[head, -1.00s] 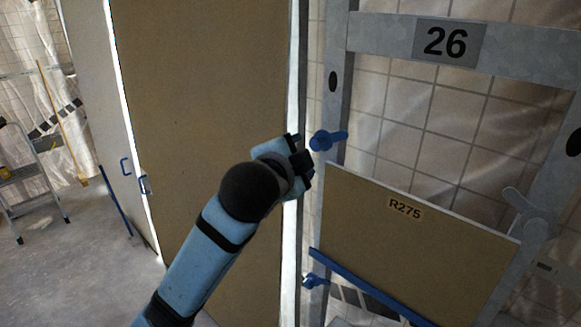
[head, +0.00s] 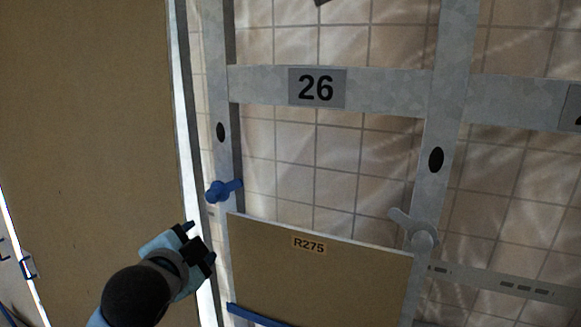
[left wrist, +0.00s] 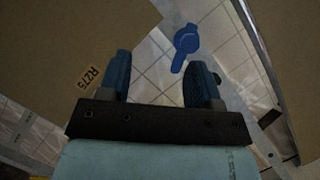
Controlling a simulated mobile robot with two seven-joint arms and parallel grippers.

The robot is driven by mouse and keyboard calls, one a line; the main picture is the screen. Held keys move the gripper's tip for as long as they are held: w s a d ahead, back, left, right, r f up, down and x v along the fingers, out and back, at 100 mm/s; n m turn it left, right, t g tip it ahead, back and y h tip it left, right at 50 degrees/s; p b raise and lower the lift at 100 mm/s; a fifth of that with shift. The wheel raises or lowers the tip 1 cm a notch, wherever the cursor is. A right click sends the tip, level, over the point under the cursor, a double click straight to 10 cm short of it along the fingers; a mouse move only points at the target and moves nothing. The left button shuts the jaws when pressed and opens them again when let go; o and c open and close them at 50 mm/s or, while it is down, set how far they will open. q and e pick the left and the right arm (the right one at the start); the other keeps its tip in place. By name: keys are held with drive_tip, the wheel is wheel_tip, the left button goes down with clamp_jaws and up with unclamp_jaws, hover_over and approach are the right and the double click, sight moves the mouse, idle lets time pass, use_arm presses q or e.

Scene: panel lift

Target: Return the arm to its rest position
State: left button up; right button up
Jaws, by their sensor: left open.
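My left gripper (head: 200,246) is open and empty. It is just left of and below the blue latch (head: 223,190) on the frame's left upright, apart from it in the picture. In the left wrist view the two blue fingers (left wrist: 161,80) stand wide apart, with the blue latch (left wrist: 186,42) beyond them. The panel labelled R275 (head: 320,275) stands in the frame's lower part, to the right of the gripper. It also shows in the left wrist view (left wrist: 60,50). My right gripper is not in view.
The grey metal frame (head: 265,85) carries the sign 26 and a grey latch (head: 415,230) on its right upright. A blue ledge (head: 250,316) runs along the panel's bottom. A tall brown board (head: 90,120) stands left of the frame, close behind my arm.

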use_arm(q)
drive_tip(key=s+f+n+g+h, duration=0.1)
drive_tip(key=s+f+n, duration=0.1)
drive_tip(key=f, duration=1)
drive_tip(key=s+f+n+g+h, duration=0.1)
drive_tip(key=s+f+n+g, duration=0.1)
drive_tip(key=f, duration=1)
drive_tip(key=s+f+n+g, duration=0.1)
drive_tip(key=s+f+n, duration=0.3)
drive_tip(key=s+f, duration=1.4)
drive_tip(key=shift+a+f+n, duration=0.4)
drive_tip(key=shift+a+f, duration=0.05)
drive_tip(key=shift+f, duration=0.3)
